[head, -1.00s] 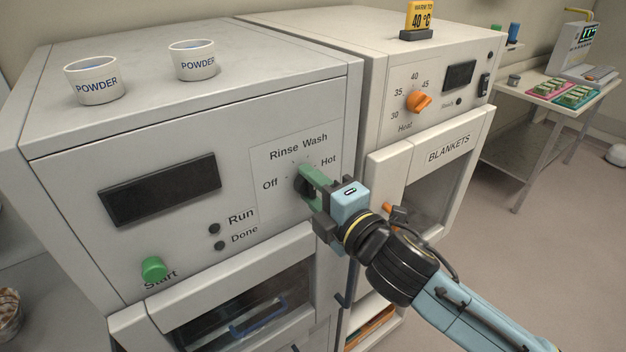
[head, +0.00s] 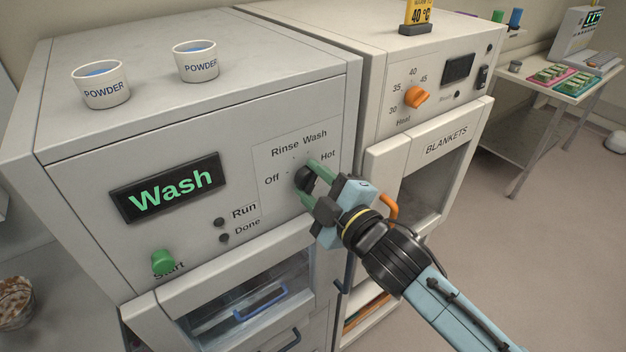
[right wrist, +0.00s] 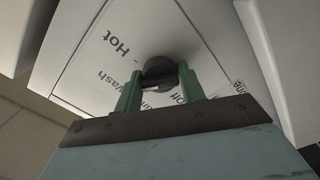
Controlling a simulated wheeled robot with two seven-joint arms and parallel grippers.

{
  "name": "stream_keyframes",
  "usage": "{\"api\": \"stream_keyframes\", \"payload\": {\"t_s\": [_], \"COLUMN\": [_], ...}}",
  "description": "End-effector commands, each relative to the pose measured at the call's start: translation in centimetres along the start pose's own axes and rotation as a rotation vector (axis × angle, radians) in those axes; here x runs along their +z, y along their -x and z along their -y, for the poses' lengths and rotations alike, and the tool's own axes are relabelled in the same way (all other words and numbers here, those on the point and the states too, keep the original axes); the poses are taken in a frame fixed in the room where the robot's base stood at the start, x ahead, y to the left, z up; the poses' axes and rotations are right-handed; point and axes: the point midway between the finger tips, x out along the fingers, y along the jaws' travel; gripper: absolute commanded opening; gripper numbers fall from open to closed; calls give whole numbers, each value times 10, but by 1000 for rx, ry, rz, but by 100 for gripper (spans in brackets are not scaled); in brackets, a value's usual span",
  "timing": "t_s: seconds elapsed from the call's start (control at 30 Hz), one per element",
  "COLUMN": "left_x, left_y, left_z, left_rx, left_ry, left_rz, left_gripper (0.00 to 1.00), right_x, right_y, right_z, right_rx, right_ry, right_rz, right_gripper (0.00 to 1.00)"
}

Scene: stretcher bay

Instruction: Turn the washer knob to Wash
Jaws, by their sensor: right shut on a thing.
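The washer (head: 80,183) has a dark round knob (head: 303,178) on a pale dial plate marked Off, Rinse, Wash and Hot. My right gripper (head: 309,180) is shut on the knob, with its green fingers on either side. The right wrist view also shows the knob (right wrist: 158,71) between the two fingers (right wrist: 160,92). The knob's pointer is mostly hidden by the fingers. The washer display (head: 168,187) is lit and reads "Wash" in green. My left gripper is not in view.
A green Start button (head: 162,262) is on the washer's lower left front. Two powder cups (head: 101,86) stand on top. The blanket warmer (head: 375,105) with an orange Heat knob (head: 416,96) stands to the right. Open floor (head: 540,250) lies right of it.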

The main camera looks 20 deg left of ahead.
Motion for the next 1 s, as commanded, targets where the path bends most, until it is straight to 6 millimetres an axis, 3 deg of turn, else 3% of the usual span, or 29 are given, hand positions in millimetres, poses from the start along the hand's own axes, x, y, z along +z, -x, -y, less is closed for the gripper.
{"api": "stream_keyframes", "payload": {"t_s": [0.37, 0.4, 0.53, 0.87, 1.0], "left_x": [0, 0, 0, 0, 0], "left_y": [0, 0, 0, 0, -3], "left_z": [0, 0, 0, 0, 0], "left_rx": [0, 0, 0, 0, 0], "left_ry": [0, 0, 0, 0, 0], "left_rz": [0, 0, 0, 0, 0], "left_gripper": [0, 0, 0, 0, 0], "right_x": [0, 0, 0, 0, 1], "right_y": [0, 0, 0, 2, 14], "right_z": [1, 1, 1, 0, 1], "right_rx": [-1, -1, -1, 0, 0], "right_ry": [-4, -4, -3, -2, -2], "right_rz": [0, 0, 0, 0, 0], "right_gripper": [17, 43, 60, 60, 60]}}
